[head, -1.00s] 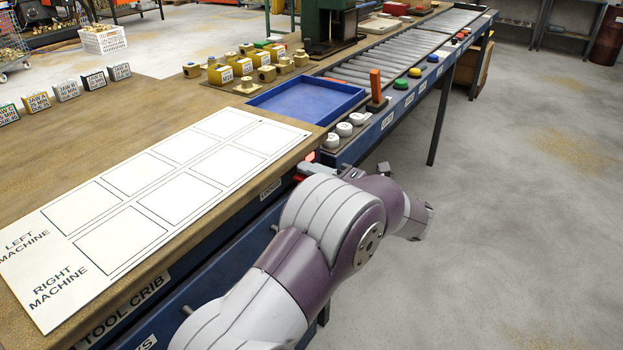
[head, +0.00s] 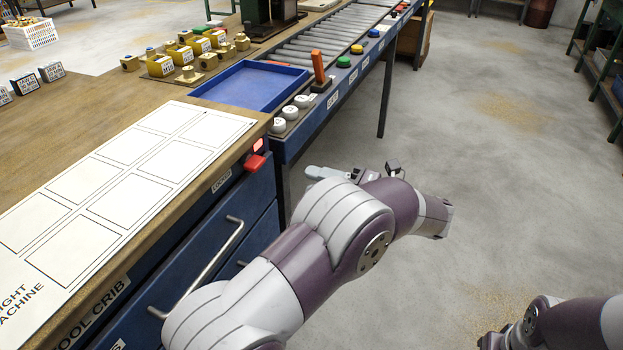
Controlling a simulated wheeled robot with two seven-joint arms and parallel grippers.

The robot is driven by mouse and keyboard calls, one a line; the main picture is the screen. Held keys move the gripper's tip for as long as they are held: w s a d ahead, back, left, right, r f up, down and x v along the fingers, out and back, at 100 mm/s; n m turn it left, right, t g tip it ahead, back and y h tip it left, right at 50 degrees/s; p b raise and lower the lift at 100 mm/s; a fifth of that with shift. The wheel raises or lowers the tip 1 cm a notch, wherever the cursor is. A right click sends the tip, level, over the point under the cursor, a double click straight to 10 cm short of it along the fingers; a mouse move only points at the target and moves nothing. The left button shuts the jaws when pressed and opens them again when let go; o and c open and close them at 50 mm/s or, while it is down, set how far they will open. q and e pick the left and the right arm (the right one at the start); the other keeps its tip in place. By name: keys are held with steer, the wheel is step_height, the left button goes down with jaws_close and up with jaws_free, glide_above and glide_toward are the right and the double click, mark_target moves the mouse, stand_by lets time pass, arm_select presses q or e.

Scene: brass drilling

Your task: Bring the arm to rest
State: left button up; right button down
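My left arm reaches in from the bottom and is bent at the elbow beside the bench's front edge. What shows of my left gripper (head: 345,174) is a pale grey piece and dark parts behind the arm, over the floor just off the bench. The arm hides much of it, so its opening cannot be made out. Nothing is seen held in it.
The bench (head: 130,108) carries a white marked sheet (head: 110,165), an empty blue tray (head: 250,85) and yellow-labelled brass blocks (head: 160,66). A roller conveyor (head: 330,38) with buttons runs behind. A drawer handle (head: 205,270) juts out near my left arm. Open floor (head: 480,130) lies right.

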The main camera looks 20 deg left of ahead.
arm_select(q)
steer(key=w+d+f+m+t+h, duration=0.3)
steer(key=w+m+t+h, duration=0.1)
steer(key=w+m+t, duration=0.15)
steer(key=w+d+f+m+t+h, duration=0.2)
steer(key=w+m+t+h, duration=0.1)
steer(key=w+m+t, duration=0.3)
steer(key=s+d+f+m+g+h, duration=0.25)
steer(key=d+f+m+h, duration=0.45)
steer(key=m+h, duration=0.5)
steer(key=s+a+f+m+g, duration=0.2)
steer(key=s+a+m+g, duration=0.15)
steer(key=s, duration=0.55)
steer(key=s+a+f+m+g, duration=0.1)
steer(key=s+a+m+g, duration=0.3)
steer(key=s, duration=0.5)
steer(key=s+a+f+m+g, duration=0.2)
steer(key=s+m, duration=0.3)
steer(key=s, duration=0.3)
steer(key=s+a+r+y+p, duration=0.1)
steer(key=a+r+p, duration=0.2)
steer(key=r+p, duration=2.8)
step_height(320, 180, up, 3)
steer(key=shift+s+f+n+t, duration=0.15)
steer(key=shift+n+t, duration=0.15)
steer(key=shift+t, duration=0.05)
